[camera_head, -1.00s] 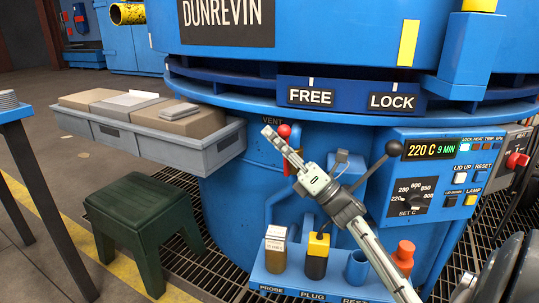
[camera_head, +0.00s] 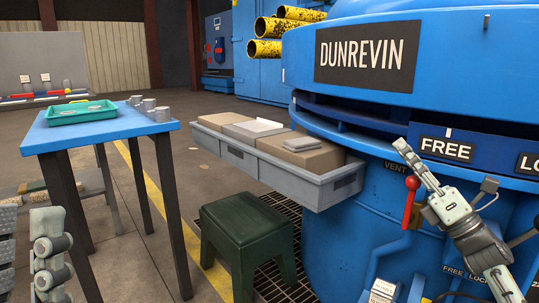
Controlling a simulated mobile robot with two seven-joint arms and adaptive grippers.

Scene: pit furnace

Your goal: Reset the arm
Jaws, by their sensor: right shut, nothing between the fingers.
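My right gripper (camera_head: 403,148) is in front of the blue furnace (camera_head: 345,225). Its fingers are shut, with nothing between them, and point up and left. The arm comes in from the lower right. The fingers are near the red-handled VENT lever (camera_head: 410,200) and the FREE label (camera_head: 446,148); I cannot tell whether they touch anything.
A grey trough (camera_head: 275,172) with tan blocks juts from the furnace. A green stool (camera_head: 248,225) stands below it. A blue table (camera_head: 75,135) at left holds a green tray (camera_head: 82,118) and several grey cylinders. Floor between table and stool is clear.

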